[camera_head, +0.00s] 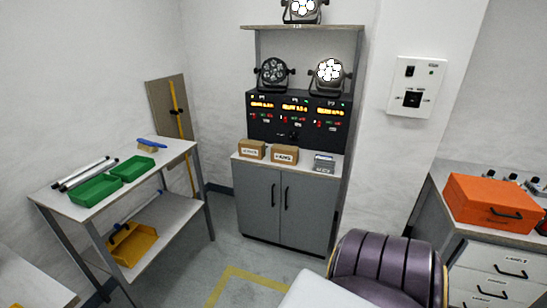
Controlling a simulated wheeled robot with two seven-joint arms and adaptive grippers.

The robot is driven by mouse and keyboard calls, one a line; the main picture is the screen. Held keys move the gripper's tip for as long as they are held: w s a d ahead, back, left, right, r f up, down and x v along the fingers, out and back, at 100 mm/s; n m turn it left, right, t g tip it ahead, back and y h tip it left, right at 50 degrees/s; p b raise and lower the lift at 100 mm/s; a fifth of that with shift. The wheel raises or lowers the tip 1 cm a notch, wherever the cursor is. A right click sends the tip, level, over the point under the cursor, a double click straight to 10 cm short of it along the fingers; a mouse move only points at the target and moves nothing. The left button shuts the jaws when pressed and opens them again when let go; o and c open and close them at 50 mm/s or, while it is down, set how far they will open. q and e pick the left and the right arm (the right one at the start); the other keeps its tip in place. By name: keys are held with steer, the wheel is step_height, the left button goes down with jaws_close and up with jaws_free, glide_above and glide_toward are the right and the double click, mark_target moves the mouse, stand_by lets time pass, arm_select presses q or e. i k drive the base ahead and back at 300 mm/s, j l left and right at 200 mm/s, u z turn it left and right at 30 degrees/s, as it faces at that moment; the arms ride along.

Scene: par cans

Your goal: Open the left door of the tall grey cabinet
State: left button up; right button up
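The tall grey cabinet (287,241) stands against the back wall in the middle of the head view. Its left door (256,205) and right door (309,215) both look shut. A dark vertical handle (272,195) is on the left door near the middle seam, beside the right door's handle (286,198). Neither of my grippers shows in this view, so their states are hidden.
A purple ribbed seat-like object (388,262) stands in front of the cabinet's right side. A two-level bench (170,158) with green trays (96,190) is at left. An orange case (492,203) sits on drawers at right. Floor before the left door (225,240) is clear.

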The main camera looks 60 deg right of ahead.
mark_target(258, 189)
steer(key=z, duration=1.65)
steer(key=i+l, duration=0.2)
steer(key=i+u, duration=0.05)
